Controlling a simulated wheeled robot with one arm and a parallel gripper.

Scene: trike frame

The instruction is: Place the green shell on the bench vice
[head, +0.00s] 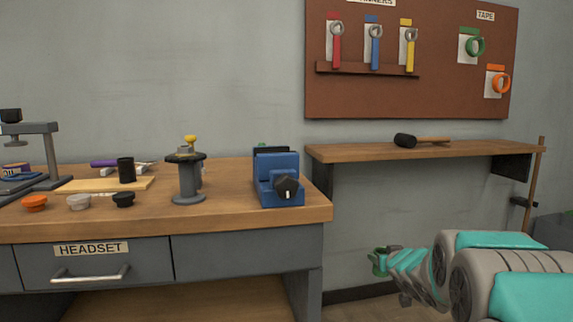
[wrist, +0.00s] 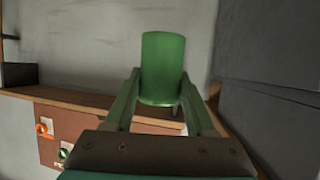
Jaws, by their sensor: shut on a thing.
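The green shell (wrist: 163,65) is a green, rounded piece held between the two fingers of my gripper (wrist: 162,92) in the wrist view. In the head view my gripper (head: 382,262) is at the lower right, below shelf height and right of the bench, with a little green at its tip. The blue bench vice (head: 278,177) stands on the right end of the wooden bench, its dark knob facing front. The shell is well apart from the vice. Something small and green shows behind the vice's top, too hidden to tell.
The workbench (head: 232,215) also holds a grey stand (head: 188,180), a black cylinder (head: 126,170) and several small caps on its left part. A wall shelf (head: 350,153) with a mallet (head: 421,140) lies right of the bench, under a pegboard (head: 350,98).

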